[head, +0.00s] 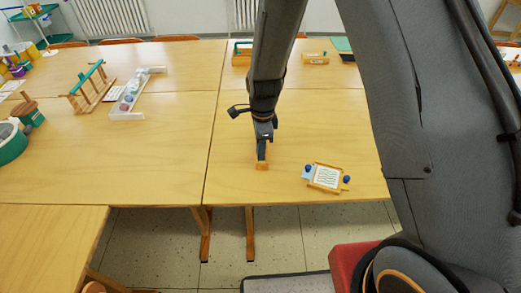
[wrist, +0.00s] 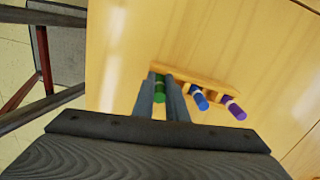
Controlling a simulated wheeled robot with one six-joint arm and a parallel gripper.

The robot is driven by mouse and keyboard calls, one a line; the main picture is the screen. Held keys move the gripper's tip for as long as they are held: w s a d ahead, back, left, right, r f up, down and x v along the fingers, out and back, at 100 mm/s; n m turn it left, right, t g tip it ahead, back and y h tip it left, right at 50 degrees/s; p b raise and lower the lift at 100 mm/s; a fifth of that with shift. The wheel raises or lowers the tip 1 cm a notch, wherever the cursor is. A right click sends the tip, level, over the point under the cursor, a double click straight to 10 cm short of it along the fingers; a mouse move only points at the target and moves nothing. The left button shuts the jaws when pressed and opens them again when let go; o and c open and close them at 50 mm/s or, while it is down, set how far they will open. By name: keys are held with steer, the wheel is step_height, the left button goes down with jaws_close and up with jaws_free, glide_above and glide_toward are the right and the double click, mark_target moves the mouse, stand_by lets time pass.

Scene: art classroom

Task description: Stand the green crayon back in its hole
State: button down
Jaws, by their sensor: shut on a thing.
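My gripper (wrist: 163,84) is shut on the green crayon (wrist: 159,92), which shows between the two fingers in the wrist view. The crayon is at the left end of a light wooden block (wrist: 205,79). I cannot tell if its lower end is in the hole, because the fingers hide part of it. A blue crayon (wrist: 199,98) and a purple crayon (wrist: 233,108) stand in the block to the right. In the head view my gripper (head: 262,155) points down at the small wooden block (head: 262,167) near the table's front edge.
A small tray with a patterned card and blue knobs (head: 326,178) lies right of the block. A white rack (head: 133,97) and a wooden frame with a green bar (head: 91,85) stand at the left. The tabletop (head: 160,150) left of my gripper is clear.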

steer(key=shift+f, duration=0.3)
stand_by(0.5)
steer(key=c, duration=1.7)
jaws_free()
steer(key=shift+o, duration=1.2)
steer(key=shift+r, duration=0.1)
steer(key=shift+r+p, duration=2.25)
steer(key=shift+r, duration=0.7)
